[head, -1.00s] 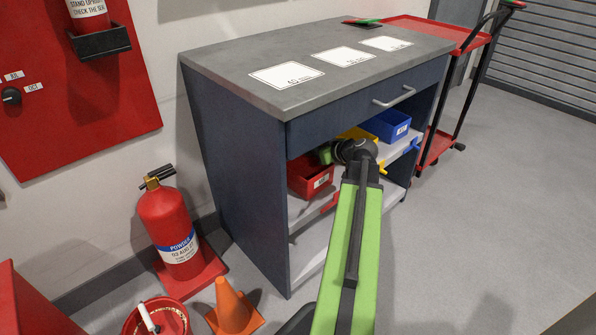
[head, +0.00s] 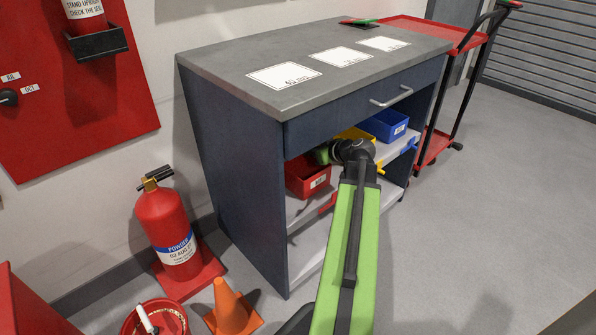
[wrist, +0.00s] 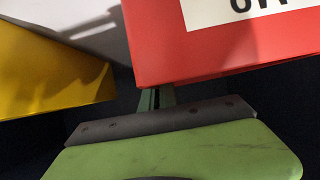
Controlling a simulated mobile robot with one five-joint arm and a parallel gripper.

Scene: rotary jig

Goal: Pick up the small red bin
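The small red bin (head: 306,180), with a white label on its front, sits on the upper shelf inside the dark blue cabinet. In the wrist view the red bin (wrist: 240,50) fills the upper right, close to the camera. My gripper (head: 323,155) is inside the cabinet opening, at the red bin's right side. In the wrist view my gripper's green fingers (wrist: 155,97) stand close together with a thin dark slit between them, at the red bin's lower edge. Their tips are hidden, so contact with the bin and how far they are open cannot be told.
A yellow bin (head: 356,134) and a blue bin (head: 384,126) stand farther right on the shelf. The worktop (head: 230,68) overhangs the opening. A fire extinguisher (head: 166,225), an orange cone (head: 231,308) and a red bucket (head: 170,318) stand at left. Floor at right is clear.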

